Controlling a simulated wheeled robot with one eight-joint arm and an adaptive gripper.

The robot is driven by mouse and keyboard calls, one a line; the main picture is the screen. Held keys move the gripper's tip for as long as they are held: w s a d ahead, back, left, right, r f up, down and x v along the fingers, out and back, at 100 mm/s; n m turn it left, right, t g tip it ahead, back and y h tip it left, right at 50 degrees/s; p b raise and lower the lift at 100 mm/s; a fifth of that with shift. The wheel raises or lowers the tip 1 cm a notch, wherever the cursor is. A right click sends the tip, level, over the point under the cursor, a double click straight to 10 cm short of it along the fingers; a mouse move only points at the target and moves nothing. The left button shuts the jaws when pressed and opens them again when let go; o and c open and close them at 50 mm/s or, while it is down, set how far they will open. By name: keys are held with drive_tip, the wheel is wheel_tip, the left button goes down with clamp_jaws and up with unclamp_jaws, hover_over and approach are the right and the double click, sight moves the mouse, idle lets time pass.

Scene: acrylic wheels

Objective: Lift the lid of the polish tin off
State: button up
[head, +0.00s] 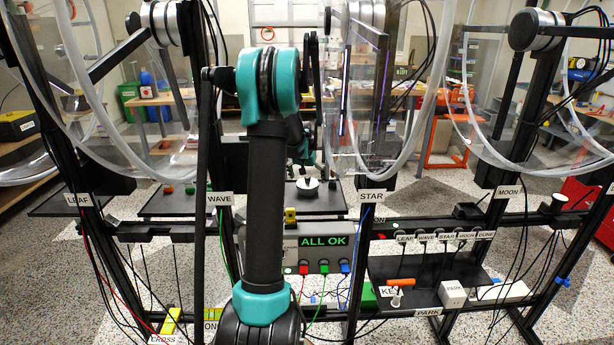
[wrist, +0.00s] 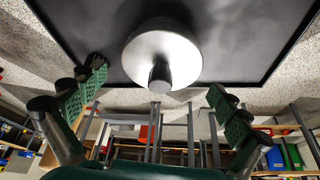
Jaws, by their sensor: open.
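The polish tin, a round silver tin with its lid (wrist: 150,46) on and a knob (wrist: 160,76) on top, sits on a black tray in the wrist view. In the head view the lid (head: 308,185) shows as a small pale disc with a dark knob. My gripper (wrist: 156,82) is open, its green padded fingers apart on either side of the knob and not touching it. In the head view my gripper (head: 304,150) is above the tin, partly hidden by my arm. The tin's lower part is mostly hidden.
Large clear wheels on black posts stand left and right of my arm. Signs LEAF, WAVE, STAR and MOON mark the posts. A box reading ALL OK (head: 322,241) with cables stands below.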

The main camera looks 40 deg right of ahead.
drive_tip(key=shift+c, duration=0.6)
drive_tip(key=shift+s+a, duration=0.15)
drive_tip(key=shift+a, duration=0.05)
clamp_jaws()
idle(0.5)
